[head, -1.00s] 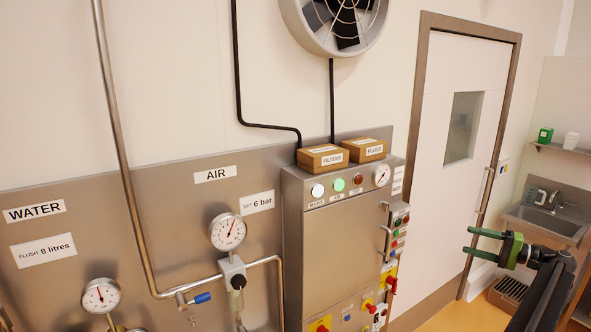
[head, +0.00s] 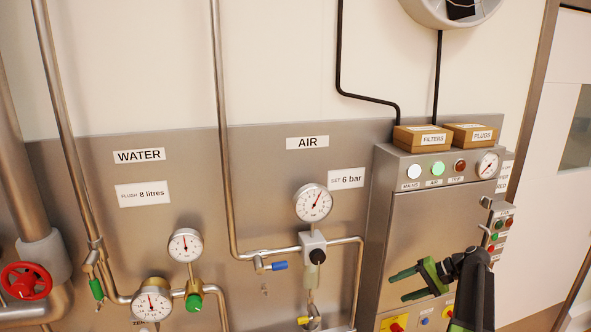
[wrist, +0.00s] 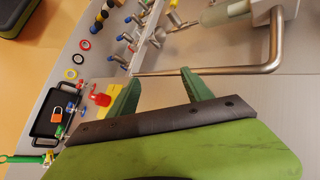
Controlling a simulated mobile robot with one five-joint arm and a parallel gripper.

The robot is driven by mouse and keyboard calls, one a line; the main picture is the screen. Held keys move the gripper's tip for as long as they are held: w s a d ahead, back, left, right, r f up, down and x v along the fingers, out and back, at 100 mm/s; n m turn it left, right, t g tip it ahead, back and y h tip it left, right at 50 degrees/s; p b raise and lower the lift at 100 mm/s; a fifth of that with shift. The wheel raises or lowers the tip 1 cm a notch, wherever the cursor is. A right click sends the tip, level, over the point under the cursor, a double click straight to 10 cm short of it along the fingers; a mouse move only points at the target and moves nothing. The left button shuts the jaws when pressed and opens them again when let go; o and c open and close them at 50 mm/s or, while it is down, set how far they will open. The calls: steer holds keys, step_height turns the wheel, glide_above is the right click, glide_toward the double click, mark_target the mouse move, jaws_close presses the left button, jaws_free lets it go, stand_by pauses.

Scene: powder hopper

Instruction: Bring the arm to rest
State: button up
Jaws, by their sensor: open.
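My gripper (head: 403,283) is in the lower right of the head view, in front of the steel control cabinet (head: 428,222). Its two green fingers are apart and nothing is between them. My dark arm comes up from the bottom edge. In the wrist view the green fingertips (wrist: 158,88) stand apart below a bent metal bar (wrist: 210,70). I cannot tell how far the bar is from the fingers.
The wall panel carries a water gauge (head: 185,245), an air gauge (head: 313,203), a blue-handled valve (head: 279,266) and a red handwheel (head: 26,281). Boxes labelled filters (head: 423,138) and plugs (head: 473,134) sit on the cabinet. A black tray (wrist: 55,110) shows in the wrist view.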

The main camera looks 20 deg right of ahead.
steer(key=s+a+f+n+g+h+b, duration=0.2)
steer(key=a+f, duration=0.4)
steer(key=a, duration=0.6)
steer(key=s+a+f+n+g+h+b, duration=0.2)
steer(key=a+f, duration=0.5)
steer(key=a, duration=0.6)
steer(key=s+a+f+n+g+h+b, duration=0.1)
steer(key=a+f+n+h+b, duration=0.3)
steer(key=a, duration=0.9)
step_height(320, 180, down, 3)
steer(key=shift+s+r+n+g+b, duration=0.15)
steer(key=shift+s+n+g+b, duration=0.2)
steer(key=shift+b, duration=0.5)
